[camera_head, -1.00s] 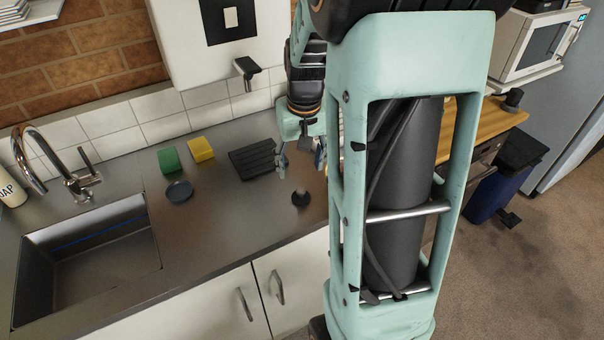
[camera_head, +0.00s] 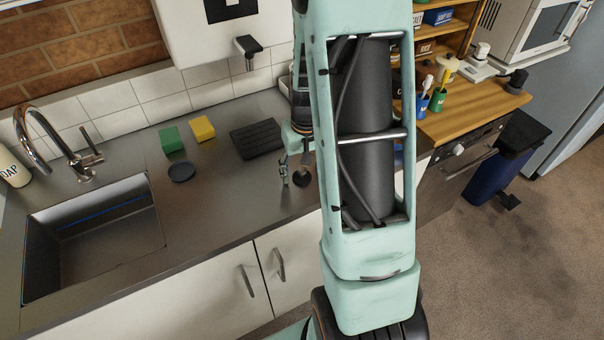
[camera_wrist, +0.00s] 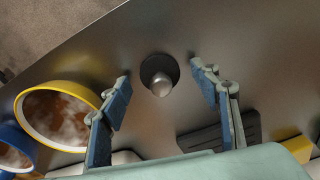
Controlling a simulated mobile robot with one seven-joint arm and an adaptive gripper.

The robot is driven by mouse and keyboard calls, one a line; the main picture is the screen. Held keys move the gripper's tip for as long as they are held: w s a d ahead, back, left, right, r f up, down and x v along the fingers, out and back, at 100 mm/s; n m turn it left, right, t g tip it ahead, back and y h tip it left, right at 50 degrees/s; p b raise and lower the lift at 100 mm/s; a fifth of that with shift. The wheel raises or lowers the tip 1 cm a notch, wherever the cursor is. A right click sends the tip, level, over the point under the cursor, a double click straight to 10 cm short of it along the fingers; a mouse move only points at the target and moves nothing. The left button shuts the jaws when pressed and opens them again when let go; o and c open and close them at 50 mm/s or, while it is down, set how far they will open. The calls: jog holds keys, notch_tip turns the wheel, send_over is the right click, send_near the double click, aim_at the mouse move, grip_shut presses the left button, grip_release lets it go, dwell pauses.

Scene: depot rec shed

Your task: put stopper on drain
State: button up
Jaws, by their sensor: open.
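The stopper (camera_head: 302,179) is a small dark disc on the steel counter; in the wrist view the stopper (camera_wrist: 160,75) shows a rounded metallic knob. My gripper (camera_head: 295,170) is open, pointing down just above the stopper. In the wrist view its two blue-padded fingers (camera_wrist: 161,80) stand apart on either side of the stopper, with a gap on each side. The sink (camera_head: 95,235) is at the left of the head view. Its drain cannot be made out.
A dark ridged tray (camera_head: 257,139), a green sponge (camera_head: 171,140), a yellow sponge (camera_head: 202,129) and a dark round dish (camera_head: 181,171) lie between stopper and sink. The tap (camera_head: 55,150) rises behind the sink. A yellow-rimmed cup (camera_wrist: 62,115) shows in the wrist view.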

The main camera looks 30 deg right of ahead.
jog(key=shift+f, duration=0.2)
jog(key=shift+c, duration=0.7)
jog(key=c, duration=1.2)
jog(key=shift+c, duration=0.2)
jog(key=shift+r, duration=0.15)
